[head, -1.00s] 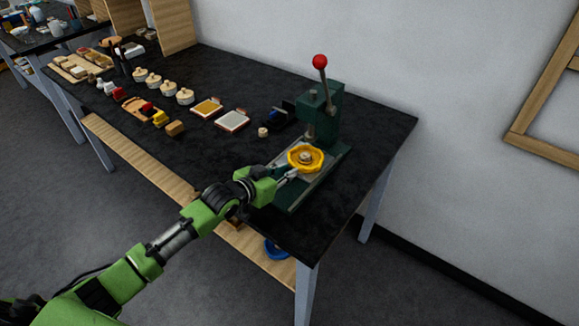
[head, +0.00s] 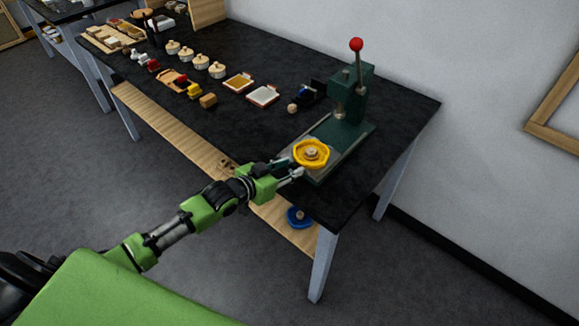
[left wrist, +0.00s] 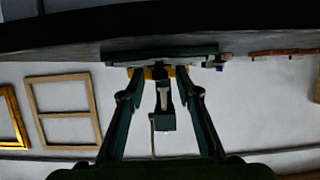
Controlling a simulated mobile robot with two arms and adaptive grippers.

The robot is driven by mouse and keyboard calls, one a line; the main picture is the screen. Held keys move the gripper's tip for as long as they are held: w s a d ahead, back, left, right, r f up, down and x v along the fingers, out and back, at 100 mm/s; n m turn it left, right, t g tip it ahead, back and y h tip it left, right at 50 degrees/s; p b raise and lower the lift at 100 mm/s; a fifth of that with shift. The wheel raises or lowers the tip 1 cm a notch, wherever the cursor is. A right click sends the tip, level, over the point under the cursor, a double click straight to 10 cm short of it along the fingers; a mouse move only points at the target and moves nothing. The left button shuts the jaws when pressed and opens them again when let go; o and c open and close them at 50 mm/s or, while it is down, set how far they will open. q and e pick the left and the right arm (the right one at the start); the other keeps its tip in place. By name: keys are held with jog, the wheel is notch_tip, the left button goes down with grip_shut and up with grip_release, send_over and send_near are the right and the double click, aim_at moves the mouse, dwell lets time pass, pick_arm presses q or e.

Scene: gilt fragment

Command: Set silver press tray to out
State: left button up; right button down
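The silver press tray (head: 294,160) lies at the front end of the green press (head: 352,92), with part of the green base bare between it and the column. A yellow, round, scalloped piece (head: 311,148) with a pale centre sits on the tray. My left gripper (head: 289,168) is at the tray's near edge, fingers apart, one on each side. In the left wrist view my two fingers (left wrist: 162,94) stand spread before the press, with a bit of yellow beyond the tips. Whether the fingers touch the tray is unclear. My right gripper is not in view.
A red-knobbed lever (head: 356,45) rises from the press. Left of it on the black table (head: 240,130) are a small wooden piece (head: 292,109), two small framed trays and several round pieces. A blue piece (head: 299,217) lies on the wooden lower shelf (head: 180,140).

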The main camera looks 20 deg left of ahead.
pick_arm(q)
jog(key=v, duration=1.2)
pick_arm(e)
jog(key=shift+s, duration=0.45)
